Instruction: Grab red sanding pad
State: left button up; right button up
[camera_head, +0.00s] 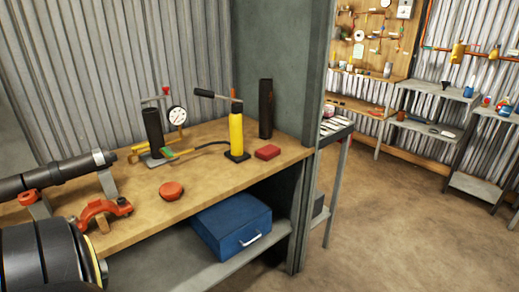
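A red rectangular block (267,152), which looks like the sanding pad, lies flat on the wooden workbench top (225,172), near its right end. It is just right of the black base of a yellow upright cylinder (237,132). A second red item, a rounded dome-like piece (171,190), sits closer to the bench's front edge. I cannot tell for sure which of the two is a sanding pad.
A tall dark block (266,108) stands behind the red block. A pressure gauge (177,116), a dark pipe (55,174) and an orange clamp (100,212) occupy the left side. A blue case (232,224) sits on the lower shelf. A metal post (312,150) borders the bench's right end.

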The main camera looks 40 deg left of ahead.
aim_at(267, 152)
jog(key=u, duration=0.9)
jog(key=i, duration=1.2)
jog(key=u, duration=1.25)
jog(key=i, duration=0.15)
jog(key=u, duration=0.05)
